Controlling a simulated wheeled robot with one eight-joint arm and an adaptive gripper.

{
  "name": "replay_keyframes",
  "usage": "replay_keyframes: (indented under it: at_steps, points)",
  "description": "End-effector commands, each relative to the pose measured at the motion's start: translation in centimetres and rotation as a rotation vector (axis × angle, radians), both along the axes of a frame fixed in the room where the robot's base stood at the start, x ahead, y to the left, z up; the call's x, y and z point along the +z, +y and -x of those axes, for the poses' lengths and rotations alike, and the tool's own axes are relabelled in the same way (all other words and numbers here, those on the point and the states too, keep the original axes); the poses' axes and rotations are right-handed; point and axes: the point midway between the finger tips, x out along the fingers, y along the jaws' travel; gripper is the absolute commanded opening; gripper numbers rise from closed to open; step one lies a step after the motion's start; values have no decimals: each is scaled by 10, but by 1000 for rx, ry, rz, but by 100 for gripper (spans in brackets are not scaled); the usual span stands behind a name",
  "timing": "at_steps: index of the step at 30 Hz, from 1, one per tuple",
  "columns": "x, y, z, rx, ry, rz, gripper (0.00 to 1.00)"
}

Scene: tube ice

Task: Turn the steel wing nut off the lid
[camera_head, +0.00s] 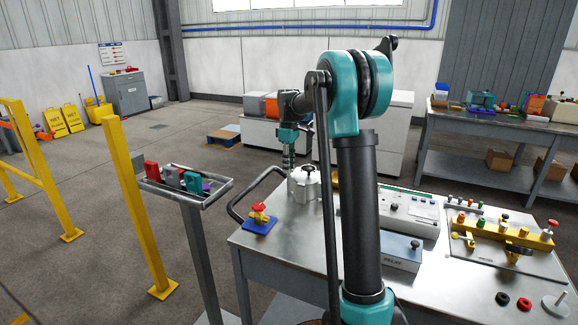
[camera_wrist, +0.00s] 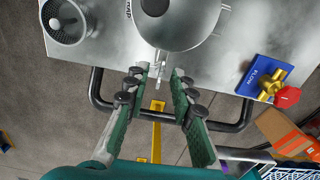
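A pale grey vessel with a rounded top (camera_head: 304,184) stands at the left back of the steel bench. In the wrist view its round grey top (camera_wrist: 185,28) is at the upper middle, cut off by the frame edge. A small steel piece (camera_wrist: 158,68), apparently the wing nut, sticks out from its near edge; its exact shape is hard to make out. My gripper (camera_wrist: 160,71) is open, with a finger to each side of this piece and gaps visible. In the head view my gripper (camera_head: 289,160) hangs beside the vessel, partly in front of it.
A blue block with a yellow valve and red knob (camera_head: 259,216) sits at the bench's left corner, beside a dark bent rail (camera_head: 236,207). A grey cup (camera_wrist: 66,22) stands at upper left in the wrist view. A tray on a post (camera_head: 222,190) stands left of the bench.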

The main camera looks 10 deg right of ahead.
Motion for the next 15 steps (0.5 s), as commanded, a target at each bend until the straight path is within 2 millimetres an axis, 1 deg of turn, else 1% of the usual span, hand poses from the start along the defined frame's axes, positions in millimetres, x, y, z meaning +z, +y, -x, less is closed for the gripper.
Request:
replay_keyframes:
  at_steps: [5, 8, 11, 15]
  points:
    - [0, 0, 0, 0, 0, 0, 24]
    - [4, 0, 0, 0, 0, 0, 24]
    - [14, 0, 0, 0, 0, 0, 24]
    - [40, 0, 0, 0, 0, 0, 24]
